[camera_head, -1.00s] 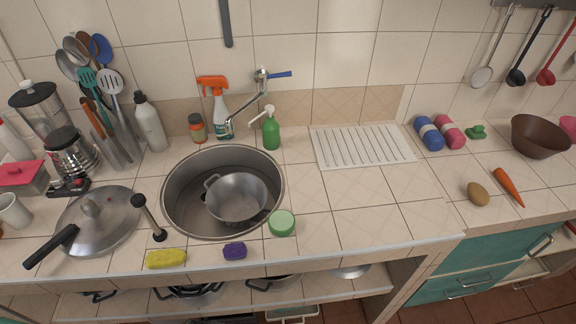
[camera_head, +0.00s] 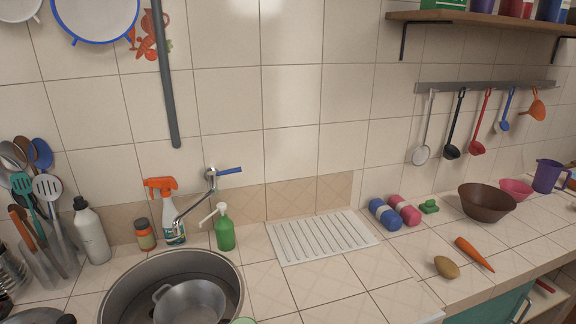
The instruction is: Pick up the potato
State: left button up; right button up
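The potato (camera_head: 447,267) is a small brown oval lying on the tiled counter at the right, near the front edge. An orange carrot (camera_head: 474,254) lies just to its right, apart from it. Nothing covers the potato. Neither of my grippers shows in the head view.
A brown bowl (camera_head: 487,203), a green item (camera_head: 429,207) and blue and pink rolls (camera_head: 394,212) stand behind the potato. A white ribbed drainboard (camera_head: 321,238) lies to the left, then the sink (camera_head: 118,290) with a metal pot (camera_head: 190,303). Bare tiles surround the potato.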

aim_at(445, 265)
jog(key=i+l+z, duration=0.1)
jog(key=l+z, duration=0.35)
jog(key=i+l+z, duration=0.1)
jog(key=z, duration=0.3)
jog(key=i+l+z, duration=0.2)
jog(key=l+z, duration=0.25)
